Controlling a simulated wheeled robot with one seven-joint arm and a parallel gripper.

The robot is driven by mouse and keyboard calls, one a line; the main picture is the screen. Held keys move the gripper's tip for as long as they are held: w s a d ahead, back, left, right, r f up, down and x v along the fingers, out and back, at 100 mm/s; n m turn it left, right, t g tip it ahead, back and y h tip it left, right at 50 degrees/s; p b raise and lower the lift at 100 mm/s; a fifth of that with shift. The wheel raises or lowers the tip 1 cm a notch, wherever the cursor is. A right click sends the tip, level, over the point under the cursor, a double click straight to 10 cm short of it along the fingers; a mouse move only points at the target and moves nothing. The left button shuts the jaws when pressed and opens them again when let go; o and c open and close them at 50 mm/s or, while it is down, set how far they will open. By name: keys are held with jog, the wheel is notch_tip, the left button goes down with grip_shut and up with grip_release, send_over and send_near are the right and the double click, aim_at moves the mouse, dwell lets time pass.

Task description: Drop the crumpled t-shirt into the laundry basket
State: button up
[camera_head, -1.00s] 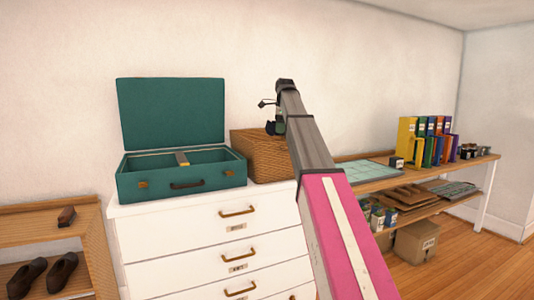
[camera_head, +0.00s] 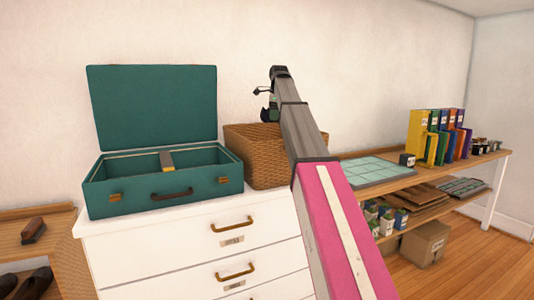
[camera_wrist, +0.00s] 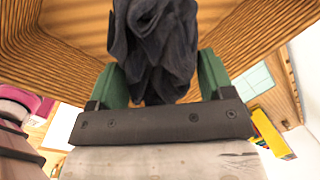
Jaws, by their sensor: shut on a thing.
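The crumpled t-shirt (camera_wrist: 155,40) is dark grey-blue cloth. In the wrist view it hangs between the green fingers of my gripper (camera_wrist: 159,78), which is shut on it. The woven brown laundry basket (camera_head: 250,153) stands on the white dresser; its ribbed walls (camera_wrist: 250,32) surround the shirt in the wrist view. In the head view my gripper (camera_head: 268,106) is at the basket's opening, partly hidden by my arm. The shirt cannot be made out there, and the basket's right side is mostly behind my arm.
An open green suitcase (camera_head: 125,198) stands on the dresser (camera_head: 180,245), close to the basket's left. A wooden shelf table (camera_head: 470,165) with binders (camera_head: 440,135) and a pale green gridded tray (camera_head: 375,170) is at the right. A shoe rack (camera_head: 45,240) is at lower left.

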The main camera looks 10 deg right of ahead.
jog(key=shift+f, duration=2.6)
jog(key=o, duration=1)
jog(key=shift+r, duration=0.15)
jog(key=r, duration=0.3)
jog(key=s+r, duration=0.1)
jog(key=r, duration=0.6)
jog(key=shift+s+d+r, duration=0.2)
jog(key=shift+s+d, duration=0.05)
jog(key=shift+s, duration=0.15)
